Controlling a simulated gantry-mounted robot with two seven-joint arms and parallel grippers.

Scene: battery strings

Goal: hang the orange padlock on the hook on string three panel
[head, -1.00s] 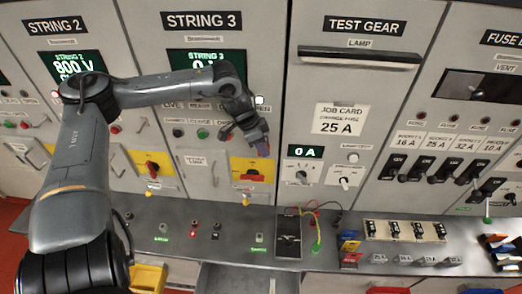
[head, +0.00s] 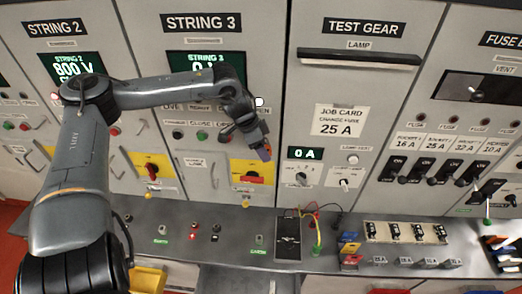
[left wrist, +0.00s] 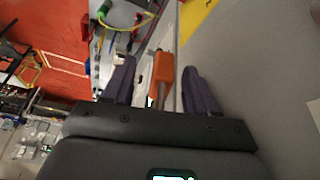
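My left gripper (head: 262,146) is in front of the string 3 panel (head: 203,110), right of centre, above the yellow plate with a red handle (head: 252,172). In the left wrist view an orange body, the padlock (left wrist: 163,70), lies between the two purple fingers of the left gripper (left wrist: 159,75). Light gaps show on both sides of it, so a firm hold is not clear. A short grey part shows below the orange. I cannot make out the hook; the arm covers part of the panel. My right gripper is out of view.
A grey bench (head: 185,238) with small knobs runs below the panels. A black box (head: 288,238) with coloured leads stands on it at centre. The test gear panel (head: 310,85) is to the right, with a job card (head: 340,119). The string 2 panel is on the left.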

